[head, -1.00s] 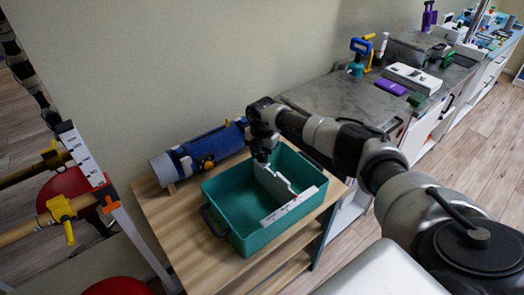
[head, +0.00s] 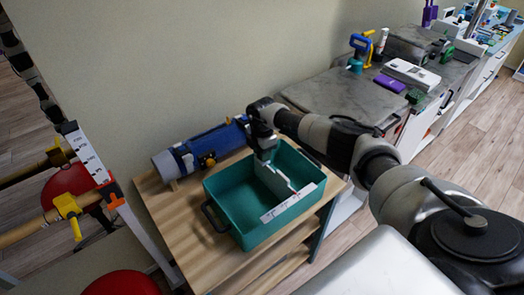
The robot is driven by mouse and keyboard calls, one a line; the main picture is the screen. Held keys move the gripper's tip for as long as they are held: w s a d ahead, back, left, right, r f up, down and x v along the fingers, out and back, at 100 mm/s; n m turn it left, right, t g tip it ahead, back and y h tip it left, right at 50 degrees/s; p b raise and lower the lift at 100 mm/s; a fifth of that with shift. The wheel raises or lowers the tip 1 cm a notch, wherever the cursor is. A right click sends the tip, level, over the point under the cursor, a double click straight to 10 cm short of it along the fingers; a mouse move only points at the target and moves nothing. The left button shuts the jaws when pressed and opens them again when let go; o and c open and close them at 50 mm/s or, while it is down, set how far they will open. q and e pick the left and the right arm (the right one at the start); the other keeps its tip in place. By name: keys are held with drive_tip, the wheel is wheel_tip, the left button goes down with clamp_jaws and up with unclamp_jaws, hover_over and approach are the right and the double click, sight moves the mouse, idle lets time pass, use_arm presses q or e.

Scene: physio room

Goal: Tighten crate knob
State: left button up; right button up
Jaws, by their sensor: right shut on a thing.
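The teal crate (head: 238,222) stands open on a wooden shelf unit. My right gripper (head: 265,154) points down at the crate's far rim, by the far end of the divider. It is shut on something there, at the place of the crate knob. The gripper covers the knob, so I cannot see its shape or how it is turned. My left gripper is not in view.
A blue and grey cylinder (head: 200,150) lies behind the crate. The wooden top (head: 183,232) is bare left of the crate. A grey counter (head: 345,95) with tools and boxes stands at the back right. A rail stand with a yellow clamp (head: 68,206) is at the left.

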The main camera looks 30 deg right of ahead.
drive_tip(key=o, duration=0.9)
drive_tip(key=shift+o, duration=0.2)
wheel_tip(320, 180, up, 11)
drive_tip(key=b, duration=0.1)
drive_tip(key=shift+b, duration=0.3)
drive_tip(key=shift+f, duration=0.1)
